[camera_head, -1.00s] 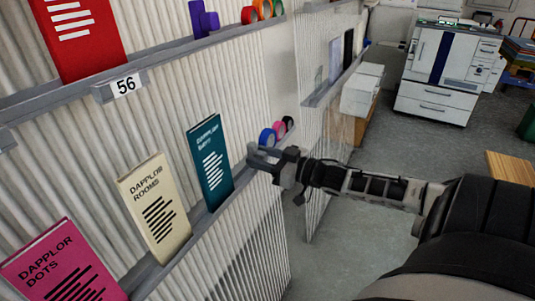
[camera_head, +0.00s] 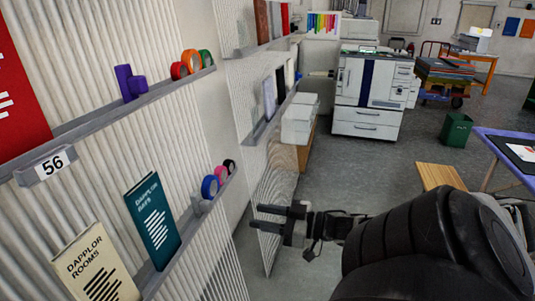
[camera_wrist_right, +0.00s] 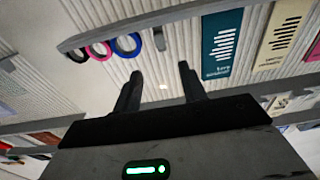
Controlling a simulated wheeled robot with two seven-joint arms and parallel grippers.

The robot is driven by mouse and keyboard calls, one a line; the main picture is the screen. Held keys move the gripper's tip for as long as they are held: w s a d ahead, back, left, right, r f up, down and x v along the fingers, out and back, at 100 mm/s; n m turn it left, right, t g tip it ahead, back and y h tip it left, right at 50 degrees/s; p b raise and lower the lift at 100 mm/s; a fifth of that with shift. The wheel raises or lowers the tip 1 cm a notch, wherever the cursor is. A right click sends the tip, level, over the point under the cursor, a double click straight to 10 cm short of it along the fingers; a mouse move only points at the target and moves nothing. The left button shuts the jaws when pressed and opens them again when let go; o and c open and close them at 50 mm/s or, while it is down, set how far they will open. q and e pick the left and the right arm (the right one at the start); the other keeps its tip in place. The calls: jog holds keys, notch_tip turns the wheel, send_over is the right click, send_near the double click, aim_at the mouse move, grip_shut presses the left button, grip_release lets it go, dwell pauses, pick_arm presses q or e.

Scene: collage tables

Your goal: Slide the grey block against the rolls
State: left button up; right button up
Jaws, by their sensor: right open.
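A small grey block (camera_head: 196,205) stands on the lower wall shelf, just on the near side of the tape rolls. In the right wrist view the block (camera_wrist_right: 159,38) shows a narrow gap to the blue roll (camera_wrist_right: 127,45). The blue roll (camera_head: 210,187), pink roll (camera_head: 221,174) and black roll (camera_head: 230,166) stand in a row along that shelf. My right gripper (camera_head: 259,217) is open and empty, out from the shelf and apart from the block. In the wrist view its fingers (camera_wrist_right: 158,88) point towards the shelf and the block lies beyond them. My left gripper is not in view.
A teal book (camera_head: 153,221) and a cream book (camera_head: 95,267) stand on the same shelf, nearer than the block. An upper shelf (camera_head: 140,107) holds a purple object (camera_head: 130,83) and more rolls. A white cabinet (camera_head: 299,120) and a copier stand farther back.

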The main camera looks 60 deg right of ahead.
jog(key=shift+s+d, duration=0.1)
jog(key=shift+s, duration=0.2)
